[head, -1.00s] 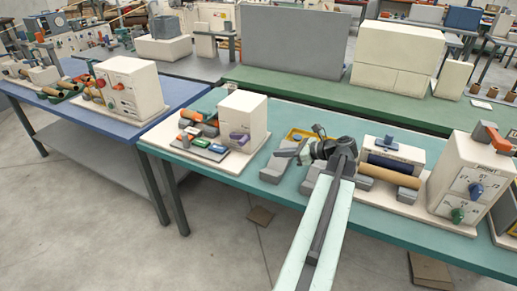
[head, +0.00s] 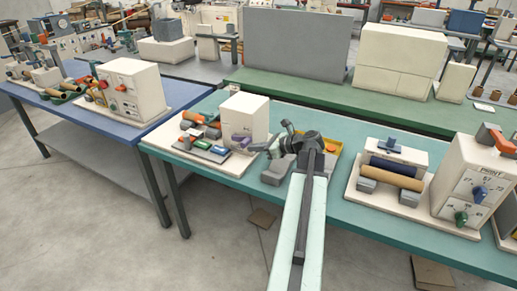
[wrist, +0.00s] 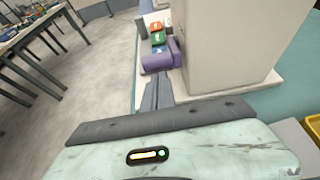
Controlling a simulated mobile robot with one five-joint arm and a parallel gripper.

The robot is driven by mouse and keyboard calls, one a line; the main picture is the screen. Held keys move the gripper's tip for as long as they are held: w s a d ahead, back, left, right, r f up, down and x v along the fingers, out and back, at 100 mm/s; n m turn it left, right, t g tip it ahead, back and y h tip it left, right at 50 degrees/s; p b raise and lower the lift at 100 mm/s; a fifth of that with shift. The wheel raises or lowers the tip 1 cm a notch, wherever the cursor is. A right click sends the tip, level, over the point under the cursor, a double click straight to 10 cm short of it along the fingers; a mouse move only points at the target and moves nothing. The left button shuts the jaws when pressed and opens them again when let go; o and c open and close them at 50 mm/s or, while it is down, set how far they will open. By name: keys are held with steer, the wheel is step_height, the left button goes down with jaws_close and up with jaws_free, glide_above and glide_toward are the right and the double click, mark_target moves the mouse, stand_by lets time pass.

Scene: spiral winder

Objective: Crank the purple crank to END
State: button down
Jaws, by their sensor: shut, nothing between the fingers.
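The purple crank (head: 242,141) sticks out from the front of the cream box (head: 245,117) on the teal table. In the wrist view the purple crank (wrist: 160,60) shows just beyond my fingertips, beside the tall cream box wall (wrist: 228,45). My gripper (head: 256,147) is just right of the crank in the head view. In the wrist view my gripper (wrist: 157,90) is shut and empty, with its fingers pointing at the crank. I cannot tell whether the tips touch it. No END mark is legible.
Green, blue and orange blocks (head: 205,146) sit on the box's base at left. A yellow tray (head: 331,147) lies behind my arm. A machine with a brown roller (head: 392,177) and a PRINT box (head: 476,180) stand to the right.

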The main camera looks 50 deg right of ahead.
steer(key=shift+w+r+p, duration=0.15)
steer(key=shift+r+p, duration=0.4)
steer(key=shift+w+r+p, duration=0.15)
steer(key=shift+r+p, duration=0.35)
steer(key=shift+f, duration=0.3)
